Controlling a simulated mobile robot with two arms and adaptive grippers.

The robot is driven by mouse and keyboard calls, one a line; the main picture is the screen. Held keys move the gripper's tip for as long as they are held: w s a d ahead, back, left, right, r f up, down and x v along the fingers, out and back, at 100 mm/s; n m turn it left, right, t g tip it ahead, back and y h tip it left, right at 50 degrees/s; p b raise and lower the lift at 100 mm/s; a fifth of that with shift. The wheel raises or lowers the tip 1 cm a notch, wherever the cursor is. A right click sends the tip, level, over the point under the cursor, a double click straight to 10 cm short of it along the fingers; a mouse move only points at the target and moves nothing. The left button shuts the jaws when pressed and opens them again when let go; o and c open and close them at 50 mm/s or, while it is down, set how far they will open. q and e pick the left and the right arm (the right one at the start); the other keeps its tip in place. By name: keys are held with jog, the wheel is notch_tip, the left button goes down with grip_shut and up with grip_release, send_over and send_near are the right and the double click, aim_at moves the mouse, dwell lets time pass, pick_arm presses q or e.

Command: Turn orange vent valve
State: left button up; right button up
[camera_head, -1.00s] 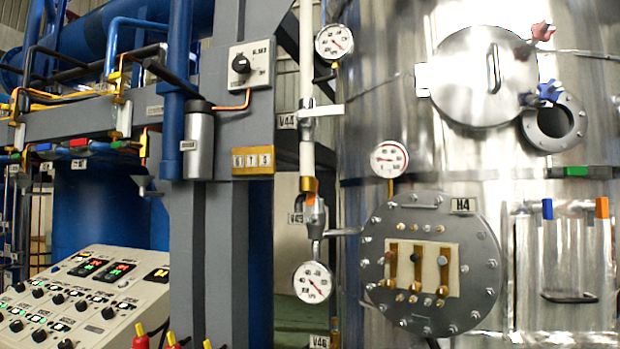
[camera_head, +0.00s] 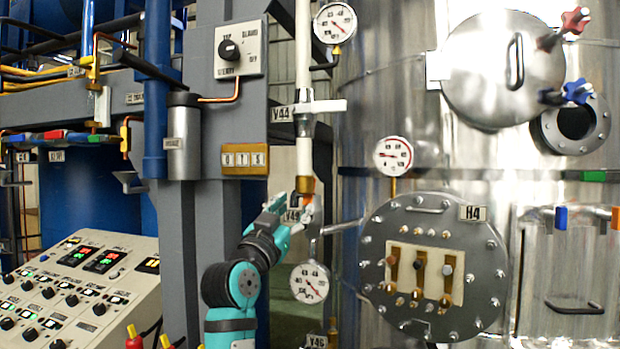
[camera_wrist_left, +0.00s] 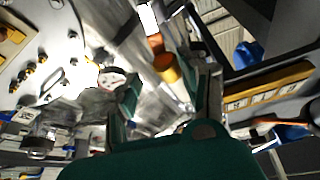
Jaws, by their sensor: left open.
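In the left wrist view an orange cylindrical part (camera_wrist_left: 166,68) shows beyond and between my fingers. My left gripper (camera_head: 302,192) is at this fitting, its fingertips partly overlapping the pipe. In the left wrist view the two dark green fingers (camera_wrist_left: 168,92) are spread apart with nothing clearly held between them. I cannot tell if they touch the fitting. A small orange handle (camera_head: 615,217) also shows at the tank's right edge. My right gripper is out of view.
A pressure gauge (camera_head: 310,283) hangs just below my left gripper. The steel tank with its round H4 flange (camera_head: 380,245) stands to the right. A grey column (camera_head: 207,235) and a sloped control panel (camera_head: 125,255) are on the left.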

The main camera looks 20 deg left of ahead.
aim_at(309, 190)
pick_arm(q)
jog(key=p+x, duration=0.4)
jog(key=x, duration=0.5)
jog(key=shift+r, duration=0.15)
jog(key=shift+w, duration=0.3)
grip_shut()
